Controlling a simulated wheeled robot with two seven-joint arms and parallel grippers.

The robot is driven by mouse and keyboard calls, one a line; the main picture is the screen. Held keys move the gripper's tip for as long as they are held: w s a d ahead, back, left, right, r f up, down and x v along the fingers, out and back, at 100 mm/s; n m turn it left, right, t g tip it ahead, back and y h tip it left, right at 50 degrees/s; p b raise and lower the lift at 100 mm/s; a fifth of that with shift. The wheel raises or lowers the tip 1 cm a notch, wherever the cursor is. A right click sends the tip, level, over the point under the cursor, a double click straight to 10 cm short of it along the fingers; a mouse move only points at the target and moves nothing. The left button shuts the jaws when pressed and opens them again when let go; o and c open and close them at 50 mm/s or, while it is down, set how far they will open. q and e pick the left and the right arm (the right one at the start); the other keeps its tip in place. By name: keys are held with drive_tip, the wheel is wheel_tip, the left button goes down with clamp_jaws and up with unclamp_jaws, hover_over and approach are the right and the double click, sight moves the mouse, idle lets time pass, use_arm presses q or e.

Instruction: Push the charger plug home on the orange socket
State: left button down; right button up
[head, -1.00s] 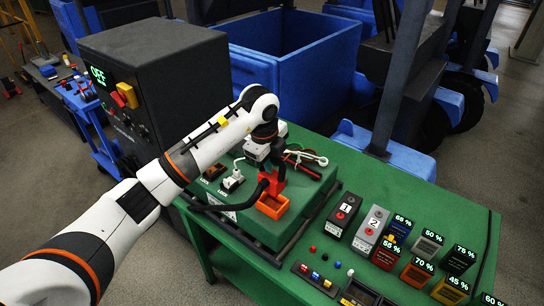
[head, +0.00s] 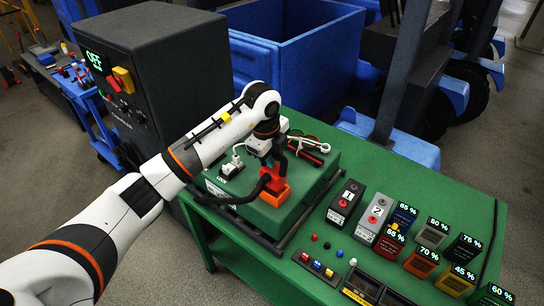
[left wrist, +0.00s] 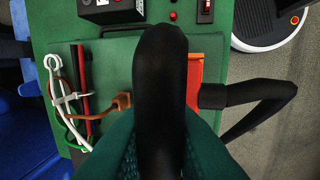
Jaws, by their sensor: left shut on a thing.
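The red-orange charger plug (head: 276,183) is upright in my left gripper (head: 272,163), with a thick black cable (head: 232,200) curving away to the left. Its lower end is at the orange socket (head: 274,197) on the green raised box, and the socket's opening is covered. I cannot tell how deep the plug sits. In the left wrist view a black rounded part (left wrist: 160,85) fills the middle and hides the plug's face; the orange socket (left wrist: 197,72) shows as an edge to its right. My right gripper is out of view.
A dark cabinet (head: 165,70) with a green display stands at the left. Numbered blocks (head: 345,200) and percent-marked blocks (head: 420,260) stand to the right. Blue bins (head: 300,50) are behind.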

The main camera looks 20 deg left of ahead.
sight(272, 170)
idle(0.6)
use_arm(q)
drive_tip(key=shift+s+f+b, duration=0.1)
drive_tip(key=shift+f+b, duration=0.9)
drive_tip(key=shift+f, duration=0.3)
drive_tip(key=shift+f+b, duration=0.8)
drive_tip(key=shift+f, duration=0.35)
drive_tip(key=c, duration=1.3)
unclamp_jaws()
